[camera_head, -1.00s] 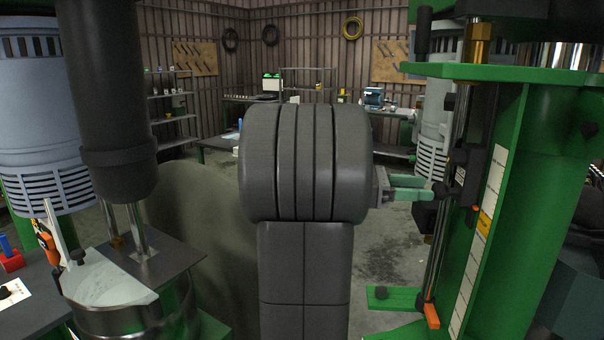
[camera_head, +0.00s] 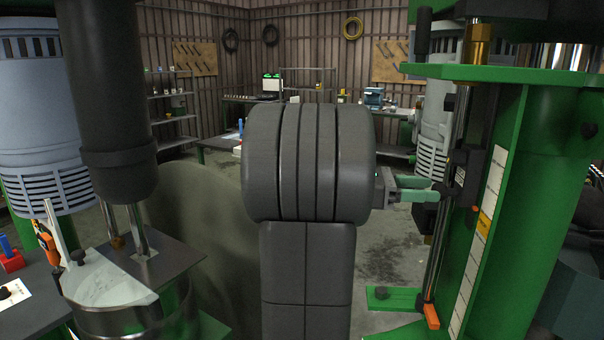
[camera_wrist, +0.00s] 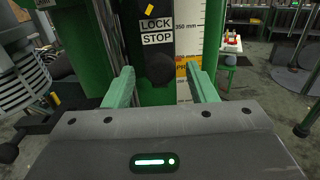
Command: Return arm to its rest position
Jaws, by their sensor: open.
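My arm (camera_head: 308,170) rises in the middle of the head view, with dark rounded links. My gripper (camera_head: 432,190) reaches right from it toward the green machine column (camera_head: 520,180). In the wrist view my gripper (camera_wrist: 160,70) is open, with one green finger on each side of a black round knob (camera_wrist: 160,69). The knob sits below a "LOCK STOP" label (camera_wrist: 157,30) on the column. The fingers look apart from the knob, with gaps on both sides. Whether the fingertips reach past the knob is hard to tell.
A dark cylinder (camera_head: 105,90) and a metal vessel with a lid (camera_head: 110,285) stand close at the left. A ruler strip (camera_head: 480,230) and an orange-ended lever (camera_head: 431,315) are on the column. Shelves and benches line the back wall. Some open floor (camera_head: 385,235) shows behind my arm.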

